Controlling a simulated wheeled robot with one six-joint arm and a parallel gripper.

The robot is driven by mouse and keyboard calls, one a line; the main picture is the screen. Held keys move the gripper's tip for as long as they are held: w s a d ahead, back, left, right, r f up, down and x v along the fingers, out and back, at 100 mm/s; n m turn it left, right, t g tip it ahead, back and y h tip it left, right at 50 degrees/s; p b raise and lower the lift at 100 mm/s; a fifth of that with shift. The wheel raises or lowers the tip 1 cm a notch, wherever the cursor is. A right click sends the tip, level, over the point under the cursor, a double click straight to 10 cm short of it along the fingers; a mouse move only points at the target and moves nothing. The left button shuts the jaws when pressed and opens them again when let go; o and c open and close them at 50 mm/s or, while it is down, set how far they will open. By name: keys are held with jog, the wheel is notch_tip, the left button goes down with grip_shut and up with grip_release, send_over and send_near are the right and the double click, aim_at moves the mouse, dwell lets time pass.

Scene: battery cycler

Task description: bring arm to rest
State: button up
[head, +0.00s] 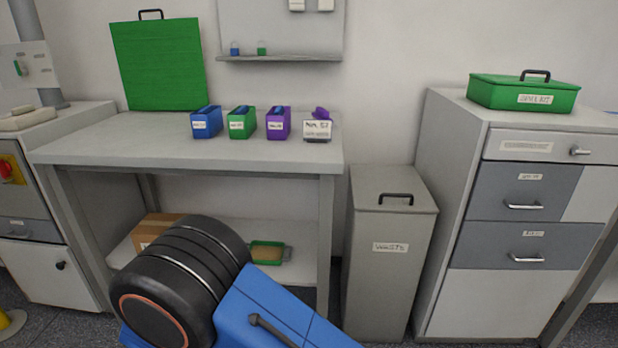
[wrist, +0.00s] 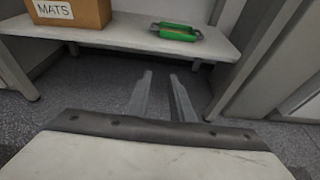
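My gripper (wrist: 162,80) shows in the wrist view. Its two grey fingers stand apart with only the floor showing between them, so it is open and empty. It points toward the lower shelf (wrist: 120,36) of the bench, and the fingertips appear clear of it. In the head view my blue and black arm (head: 185,285) fills the lower middle, in front of the bench. My gripper is not visible in the head view.
The bench (head: 100,150) carries blue, green and purple boxes. A mats box (wrist: 70,12) and a green tray (wrist: 176,32) sit on its lower shelf. A waste bin (head: 385,270) and a drawer cabinet (head: 450,180) with a green spill kit (head: 500,92) stand to the right.

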jog(key=w+d+r+m+g+h, duration=0.2)
jog(key=w+d+r+m, duration=0.15)
jog(key=d+r, duration=0.4)
jog(key=w+d+r+m+g+h, duration=0.2)
jog(key=d+r+m, duration=0.25)
jog(key=d, duration=0.55)
jog(key=w+d+r+m+g+h, duration=0.2)
jog(key=w+d+r+m, duration=0.15)
jog(key=d+r, duration=0.4)
jog(key=s+d+r+m+g, duration=0.2)
jog(key=d+r+m, duration=0.15)
jog(key=d, duration=0.55)
jog(key=s+d+r+m+g, duration=0.25)
jog(key=d+m, duration=0.25)
jog(key=d, duration=0.5)
jog(key=s+d+r+m+y, duration=0.3)
jog(key=s+d+m, duration=0.3)
jog(key=s, duration=0.5)
jog(key=s+d+r+m+y, duration=0.4)
jog(key=s+d+m, duration=0.3)
jog(key=s, duration=0.5)
jog(key=shift+r+m+t, duration=0.3)
jog(key=shift+m+t, duration=0.05)
jog(key=shift+m, duration=0.65)
